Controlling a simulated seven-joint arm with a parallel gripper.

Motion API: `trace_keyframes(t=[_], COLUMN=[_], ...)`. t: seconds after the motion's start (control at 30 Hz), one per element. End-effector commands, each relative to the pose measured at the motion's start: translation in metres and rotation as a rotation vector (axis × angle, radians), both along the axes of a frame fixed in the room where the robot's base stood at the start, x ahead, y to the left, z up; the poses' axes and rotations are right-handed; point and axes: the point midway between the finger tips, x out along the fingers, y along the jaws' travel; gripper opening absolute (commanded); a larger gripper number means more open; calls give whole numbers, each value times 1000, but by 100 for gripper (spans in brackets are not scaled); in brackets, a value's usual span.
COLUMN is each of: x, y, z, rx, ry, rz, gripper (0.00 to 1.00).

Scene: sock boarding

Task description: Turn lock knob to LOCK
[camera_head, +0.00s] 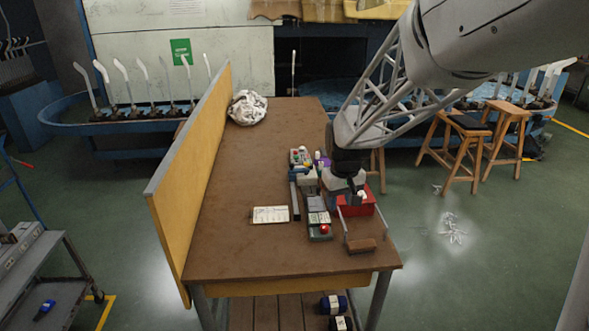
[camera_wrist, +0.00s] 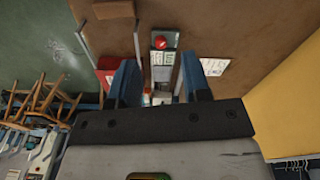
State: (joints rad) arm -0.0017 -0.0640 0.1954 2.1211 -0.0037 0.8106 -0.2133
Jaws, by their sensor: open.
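A grey control box with a red button (camera_head: 325,231) stands on the brown table, at the near end of a line of small devices. In the wrist view the same box (camera_wrist: 163,57) lies beyond the fingertips, its red button at the top. A second box with coloured buttons (camera_head: 300,157) stands farther back. I cannot make out the lock knob for certain; it is too small or hidden by my gripper. My gripper (camera_wrist: 160,72) is open, its two blue fingers apart on either side of the devices. In the head view it hangs over the devices, by the red box.
A white card (camera_head: 270,215) lies to the left. A brown block between thin posts (camera_head: 361,246) is at the front right. A yellow partition (camera_head: 195,180) bounds the table's left. The table's left middle is clear.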

Motion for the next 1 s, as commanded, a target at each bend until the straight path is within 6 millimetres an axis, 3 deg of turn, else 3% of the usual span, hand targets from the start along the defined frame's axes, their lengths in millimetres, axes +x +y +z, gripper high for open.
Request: trace_keyframes(t=[0.3, 0.6, 0.8, 1.0], x=[62, 111, 130, 134], y=[2, 4, 4, 4], z=[-51, -103, -125, -131], rx=[-2, -3, -2, -2], ry=[36, 67, 76, 79], rz=[51, 96, 115, 120], gripper=[44, 44, 44, 44])
